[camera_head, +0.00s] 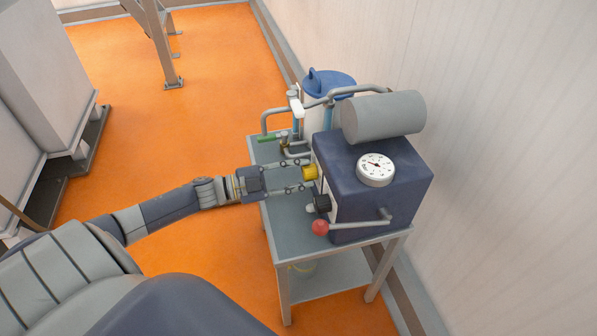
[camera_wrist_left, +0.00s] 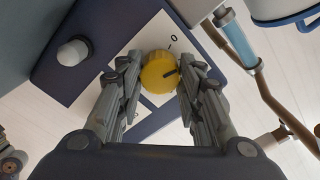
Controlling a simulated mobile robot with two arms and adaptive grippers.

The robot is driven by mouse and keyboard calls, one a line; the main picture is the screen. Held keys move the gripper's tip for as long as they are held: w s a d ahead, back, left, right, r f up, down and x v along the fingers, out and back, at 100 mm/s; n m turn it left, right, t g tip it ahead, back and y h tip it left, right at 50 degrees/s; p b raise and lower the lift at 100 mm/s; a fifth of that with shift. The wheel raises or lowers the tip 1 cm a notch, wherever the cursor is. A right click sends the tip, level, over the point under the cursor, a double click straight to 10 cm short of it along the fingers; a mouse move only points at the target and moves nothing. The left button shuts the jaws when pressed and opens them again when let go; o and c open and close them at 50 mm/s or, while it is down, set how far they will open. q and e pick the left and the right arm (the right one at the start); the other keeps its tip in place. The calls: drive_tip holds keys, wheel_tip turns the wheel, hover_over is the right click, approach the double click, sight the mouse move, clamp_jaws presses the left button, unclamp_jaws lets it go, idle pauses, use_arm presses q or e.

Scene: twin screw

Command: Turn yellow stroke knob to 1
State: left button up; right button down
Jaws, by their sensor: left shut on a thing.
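The yellow stroke knob (camera_head: 310,172) sits on the left face of the dark blue machine box (camera_head: 360,185). My left gripper (camera_head: 304,174) reaches it from the left. In the left wrist view the yellow knob (camera_wrist_left: 158,74) lies between the two fingertips of my left gripper (camera_wrist_left: 159,66), one on each side, and the gripper is shut on it. A printed 0 shows on the white plate just above the knob. I cannot see a 1.
Pipes with a green handle (camera_head: 267,139) stand behind the gripper. The grey table (camera_head: 280,215) stands by the wall.

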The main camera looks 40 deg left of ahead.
use_arm(q)
drive_tip(key=shift+m, duration=0.8)
use_arm(e)
drive_tip(key=shift+s+f, duration=0.1)
drive_tip(key=shift+f, duration=0.3)
drive_tip(key=shift+s+f, duration=0.1)
drive_tip(key=shift+f, duration=0.05)
use_arm(q)
drive_tip(key=o, duration=1.1)
drive_tip(key=shift+c, duration=0.2)
drive_tip(key=shift+s, duration=0.1)
drive_tip(key=v, duration=1.2)
